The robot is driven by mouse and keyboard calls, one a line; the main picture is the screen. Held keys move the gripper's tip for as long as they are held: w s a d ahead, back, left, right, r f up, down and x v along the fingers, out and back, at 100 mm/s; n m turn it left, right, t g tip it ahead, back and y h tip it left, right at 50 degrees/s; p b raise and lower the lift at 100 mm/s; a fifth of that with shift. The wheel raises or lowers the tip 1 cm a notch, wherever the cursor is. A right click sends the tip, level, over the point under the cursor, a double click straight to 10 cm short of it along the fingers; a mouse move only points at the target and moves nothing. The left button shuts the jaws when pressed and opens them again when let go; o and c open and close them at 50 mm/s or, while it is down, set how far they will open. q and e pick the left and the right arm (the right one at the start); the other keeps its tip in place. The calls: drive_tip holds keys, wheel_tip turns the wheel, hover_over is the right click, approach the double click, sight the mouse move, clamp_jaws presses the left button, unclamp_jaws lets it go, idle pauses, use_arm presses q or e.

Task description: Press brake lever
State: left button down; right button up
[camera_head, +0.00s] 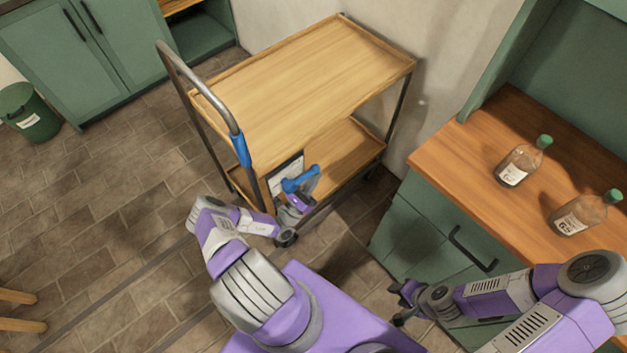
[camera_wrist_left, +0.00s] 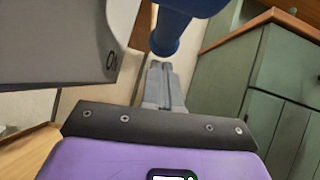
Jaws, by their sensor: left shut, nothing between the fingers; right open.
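The blue brake lever (camera_head: 300,180) is at the near end of the wooden cart (camera_head: 300,80), beside a panel. In the left wrist view the lever (camera_wrist_left: 168,35) hangs down from the top, close beyond my fingertips. My left gripper (camera_head: 308,186) is at the lever, its tips partly hidden. In the left wrist view my left gripper's fingers (camera_wrist_left: 160,66) are shut together and empty, just below the lever's lower end. I cannot tell if they touch it. My right gripper (camera_head: 396,302) is open and empty, in front of the green cabinet, away from the cart.
A marked grey panel (camera_wrist_left: 55,45) is close at the left in the wrist view. The cart has a grey handle with a blue grip (camera_head: 240,150). Open floor (camera_head: 90,220) lies at left.

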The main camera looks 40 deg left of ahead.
use_arm(q)
drive_tip(key=shift+f, duration=0.1)
idle(0.3)
drive_tip(key=s+f+b, duration=0.3)
drive_tip(key=s+f, duration=0.2)
drive_tip(key=f, duration=0.7)
drive_tip(key=shift+d, duration=0.25)
